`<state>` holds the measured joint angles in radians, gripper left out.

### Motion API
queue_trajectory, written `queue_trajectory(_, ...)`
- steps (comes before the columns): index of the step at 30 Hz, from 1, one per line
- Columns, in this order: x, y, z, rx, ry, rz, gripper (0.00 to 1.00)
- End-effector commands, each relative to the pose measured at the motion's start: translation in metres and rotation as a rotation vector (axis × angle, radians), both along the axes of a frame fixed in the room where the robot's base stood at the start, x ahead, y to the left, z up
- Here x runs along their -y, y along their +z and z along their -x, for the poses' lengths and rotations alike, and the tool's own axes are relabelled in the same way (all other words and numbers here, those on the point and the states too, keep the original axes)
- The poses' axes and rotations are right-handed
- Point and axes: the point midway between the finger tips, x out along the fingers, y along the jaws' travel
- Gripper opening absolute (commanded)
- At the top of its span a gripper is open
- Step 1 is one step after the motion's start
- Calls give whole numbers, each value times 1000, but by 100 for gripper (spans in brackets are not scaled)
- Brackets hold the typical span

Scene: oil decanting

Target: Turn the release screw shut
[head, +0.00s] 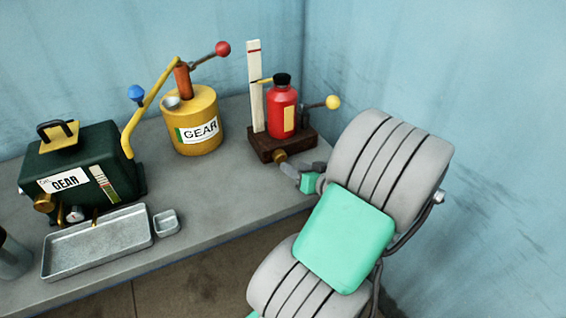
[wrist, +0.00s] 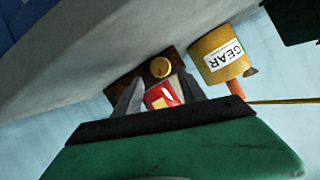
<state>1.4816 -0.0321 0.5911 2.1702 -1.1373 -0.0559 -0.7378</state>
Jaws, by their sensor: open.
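The release screw appears to be the round brass knob (head: 279,156) low on the front of the dark brown base (head: 293,147) that carries a red bottle (head: 283,112). In the wrist view the knob (wrist: 160,67) shows just beyond and between my fingertips, with the red bottle (wrist: 161,97) behind the jaws. My gripper (head: 297,172) is open and empty, just to the right and front of the knob in the head view. The wrist view shows its two grey fingers (wrist: 161,79) spread apart. I cannot see any contact with the knob.
A yellow GEAR pump can (head: 195,122) with a red-ball lever stands left of the base. A dark green GEAR box (head: 80,165), a metal tray (head: 98,242) and a small dish (head: 166,222) are further left. The bench between is clear. A yellow-ball lever (head: 333,102) sticks out right of the bottle.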

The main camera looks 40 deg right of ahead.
Motion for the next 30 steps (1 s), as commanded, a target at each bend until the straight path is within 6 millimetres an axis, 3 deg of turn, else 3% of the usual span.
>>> queue_trajectory(13, 10, -24, -65, 1, 1, 0, 48)
queue_trajectory(22, 11, -26, -70, 1, -2, 1, 48)
queue_trajectory(30, 11, -26, -70, 1, -1, 1, 26)
